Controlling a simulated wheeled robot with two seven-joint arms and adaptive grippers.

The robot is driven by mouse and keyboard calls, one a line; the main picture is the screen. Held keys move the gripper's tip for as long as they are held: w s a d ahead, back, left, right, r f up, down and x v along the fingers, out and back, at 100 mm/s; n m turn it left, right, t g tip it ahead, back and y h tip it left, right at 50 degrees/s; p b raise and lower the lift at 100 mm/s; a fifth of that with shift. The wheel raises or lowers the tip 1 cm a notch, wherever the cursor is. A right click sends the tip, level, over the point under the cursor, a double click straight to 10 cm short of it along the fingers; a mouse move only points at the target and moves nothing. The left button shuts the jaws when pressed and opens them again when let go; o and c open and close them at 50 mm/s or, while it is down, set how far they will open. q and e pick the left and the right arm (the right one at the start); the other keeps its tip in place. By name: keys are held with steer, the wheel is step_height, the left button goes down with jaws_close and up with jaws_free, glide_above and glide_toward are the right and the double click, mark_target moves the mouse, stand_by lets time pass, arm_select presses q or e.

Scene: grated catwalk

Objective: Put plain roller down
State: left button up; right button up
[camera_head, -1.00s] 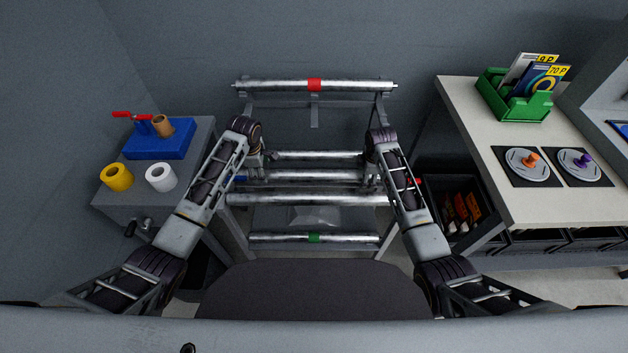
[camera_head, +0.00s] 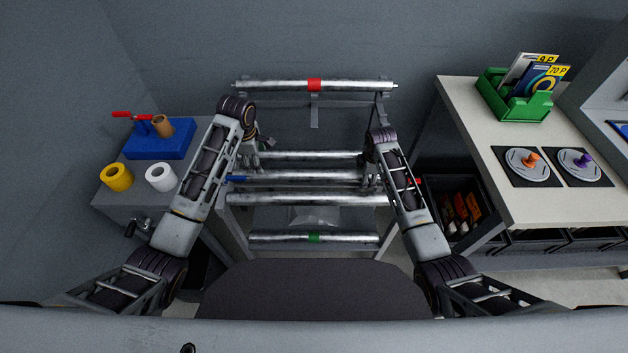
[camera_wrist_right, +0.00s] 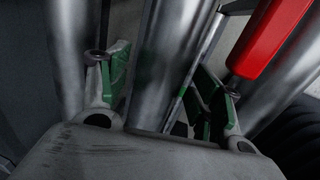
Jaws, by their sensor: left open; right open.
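A rack holds several metal rollers. The middle ones are a rear plain roller (camera_head: 310,155), a roller with a blue left end (camera_head: 300,176) and a front plain roller (camera_head: 305,199). My left gripper (camera_head: 252,158) is open by the left ends of the middle rollers and looks clear of them. My right gripper (camera_head: 371,177) is near their right ends, partly hidden by its own arm. In the right wrist view its open fingers (camera_wrist_right: 160,85) stand either side of a bare metal roller (camera_wrist_right: 168,55). I cannot tell whether they touch it.
A red-banded roller (camera_head: 315,85) lies across the top of the rack, a green-banded one (camera_head: 314,238) low in front. A side cabinet (camera_head: 120,196) on the left carries yellow and white rolls. A counter (camera_head: 470,130) with a green bin (camera_head: 520,108) stands right.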

step_height(320, 180, up, 12)
steer(key=s, duration=0.2)
steer(key=shift+s+f, duration=0.15)
stand_by(0.6)
stand_by(0.6)
